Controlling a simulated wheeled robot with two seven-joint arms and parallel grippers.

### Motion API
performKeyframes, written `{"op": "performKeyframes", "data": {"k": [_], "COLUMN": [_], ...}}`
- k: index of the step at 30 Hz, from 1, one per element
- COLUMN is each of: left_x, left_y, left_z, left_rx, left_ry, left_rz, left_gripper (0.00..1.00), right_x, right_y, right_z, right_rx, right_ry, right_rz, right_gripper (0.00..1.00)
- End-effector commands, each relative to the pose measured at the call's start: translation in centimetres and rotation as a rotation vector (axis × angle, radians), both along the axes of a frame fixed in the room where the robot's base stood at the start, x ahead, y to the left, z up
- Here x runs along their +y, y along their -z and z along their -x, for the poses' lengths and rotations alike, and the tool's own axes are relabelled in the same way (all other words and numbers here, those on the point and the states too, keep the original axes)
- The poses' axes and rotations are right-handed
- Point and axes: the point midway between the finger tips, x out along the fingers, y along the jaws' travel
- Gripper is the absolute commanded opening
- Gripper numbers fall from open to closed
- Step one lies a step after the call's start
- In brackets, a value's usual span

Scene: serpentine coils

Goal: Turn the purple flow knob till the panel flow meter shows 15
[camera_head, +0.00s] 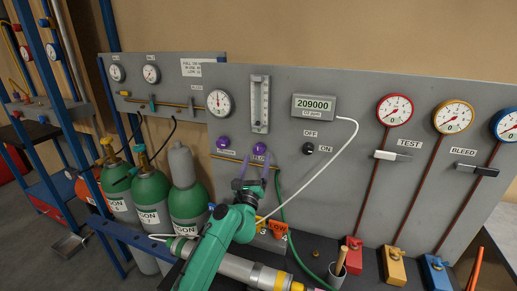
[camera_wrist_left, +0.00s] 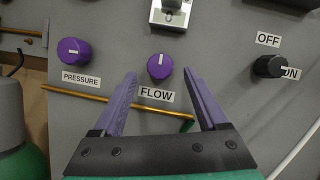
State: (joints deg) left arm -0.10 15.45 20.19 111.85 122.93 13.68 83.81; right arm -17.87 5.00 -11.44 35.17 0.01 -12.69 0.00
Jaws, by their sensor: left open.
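The purple flow knob (camera_wrist_left: 160,66) sits on the grey panel above the FLOW label in the left wrist view, its white mark pointing up. It also shows in the head view (camera_head: 260,147). My left gripper (camera_wrist_left: 160,76) is open, with its purple fingers to the left and right of the flow knob and the knob between their tips. I see no finger closed on it. The panel flow meter (camera_head: 260,102) is a clear upright tube above the knob; its reading is too small to tell. My right gripper is not in view.
The purple PRESSURE knob (camera_wrist_left: 74,52) is left of the flow knob, and a black OFF/ON knob (camera_wrist_left: 268,66) is to the right. A display (camera_head: 314,106) reads 209000. A brass pipe (camera_wrist_left: 85,99), a green hose (camera_head: 283,210) and green cylinders (camera_head: 150,195) are near my arm.

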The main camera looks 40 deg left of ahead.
Motion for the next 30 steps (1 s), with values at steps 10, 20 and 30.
{"op": "performKeyframes", "data": {"k": [10, 20, 30], "left_x": [1.3, 1.3, 1.4], "left_y": [-1.1, -1.1, -1.1], "left_z": [-2.6, -2.6, -2.5], "left_rx": [0.001, 0.002, 0.013], "left_ry": [0.002, 0.001, 0.0], "left_rz": [-0.001, -0.002, -0.034], "left_gripper": [0.75, 0.0, 0.0], "right_x": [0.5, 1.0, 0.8], "right_y": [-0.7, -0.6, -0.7], "right_z": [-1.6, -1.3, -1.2], "right_rx": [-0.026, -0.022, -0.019], "right_ry": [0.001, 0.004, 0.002], "right_rz": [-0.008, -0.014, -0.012], "right_gripper": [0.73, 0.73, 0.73]}}
